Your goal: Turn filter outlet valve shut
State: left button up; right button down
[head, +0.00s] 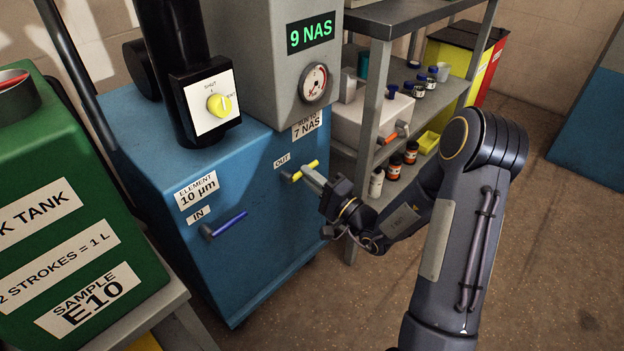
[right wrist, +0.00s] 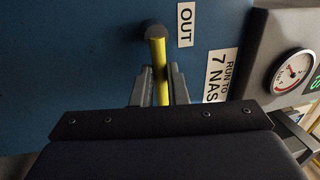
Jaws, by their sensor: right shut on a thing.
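The filter outlet valve has a yellow lever (head: 299,171) on the blue filter cart (head: 255,235), beside the OUT label (head: 282,160). In the head view the lever slants up to the right from its pivot. My right gripper (head: 312,178) is at the lever. In the right wrist view the yellow lever (right wrist: 160,70) runs between the two fingers of my right gripper (right wrist: 160,88), which is shut on it. The lever's lower end is hidden behind the gripper body. My left gripper is not in view.
A blue inlet lever (head: 225,226) is beside the IN label (head: 198,214). A dial with a yellow knob (head: 219,104) and a pressure gauge (head: 314,83) are above. A shelf (head: 385,100) with bottles stands close behind my right arm. A green tank (head: 70,210) is at left.

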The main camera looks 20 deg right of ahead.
dwell(0.3)
jog(key=c, duration=1.4)
grip_release()
jog(key=shift+c, duration=0.2)
jog(key=p+v, duration=0.1)
jog(key=v, duration=0.6)
jog(key=shift+s, duration=0.4)
jog(key=shift+d+f, duration=0.1)
